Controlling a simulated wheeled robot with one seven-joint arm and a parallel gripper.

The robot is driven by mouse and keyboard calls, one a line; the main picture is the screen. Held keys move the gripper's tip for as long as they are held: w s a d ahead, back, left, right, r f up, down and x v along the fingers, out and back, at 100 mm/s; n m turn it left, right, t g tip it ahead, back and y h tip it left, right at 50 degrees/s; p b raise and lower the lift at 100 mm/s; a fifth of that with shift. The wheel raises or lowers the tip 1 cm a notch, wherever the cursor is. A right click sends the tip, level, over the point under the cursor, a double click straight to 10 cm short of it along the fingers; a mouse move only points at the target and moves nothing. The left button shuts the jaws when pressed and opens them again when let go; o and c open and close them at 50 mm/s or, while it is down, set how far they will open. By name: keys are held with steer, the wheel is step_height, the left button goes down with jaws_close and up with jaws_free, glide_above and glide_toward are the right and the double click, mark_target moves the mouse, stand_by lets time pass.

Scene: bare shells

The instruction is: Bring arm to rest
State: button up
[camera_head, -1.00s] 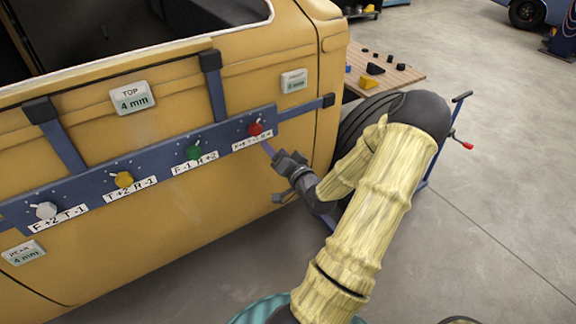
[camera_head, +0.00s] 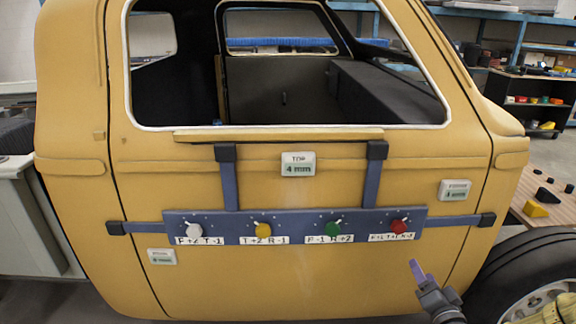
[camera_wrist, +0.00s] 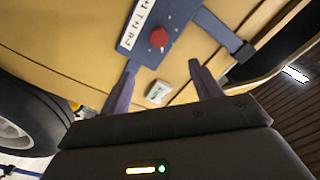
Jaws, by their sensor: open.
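My gripper (camera_head: 418,274) is in front of the lower right of the yellow door, just below the red knob (camera_head: 397,226). In the wrist view my gripper (camera_wrist: 160,85) has its two purple fingers apart with nothing between them. The red knob (camera_wrist: 159,37) shows beyond the fingers, apart from them. Most of my arm is out of the head view, at the lower right corner.
A blue bar (camera_head: 295,226) with white, yellow, green and red knobs crosses the yellow door (camera_head: 300,285). White 4 mm displays, such as the top one (camera_head: 298,164), sit around it. A wheel (camera_head: 530,285) and a wooden table (camera_head: 550,215) are at right.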

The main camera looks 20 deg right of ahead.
steer(key=w+a+f+n+g+y+p, duration=0.1)
steer(key=w+a+n+g+y+p, duration=0.2)
steer(key=a, duration=0.4)
steer(key=w+a+f+n+g+y+p, duration=0.1)
steer(key=w+a+n+g, duration=0.25)
steer(key=a+g, duration=0.2)
steer(key=s+a+r+n+g+p, duration=0.2)
steer(key=s+a+r, duration=0.3)
steer(key=a, duration=0.4)
steer(key=s+a+r+n+g+p, duration=0.3)
steer(key=s+a+r+g, duration=0.1)
steer(key=a, duration=0.5)
step_height(320, 180, up, 2)
steer(key=shift+s+a+r, duration=0.1)
steer(key=shift+s+a, duration=0.2)
steer(key=shift+s, duration=0.15)
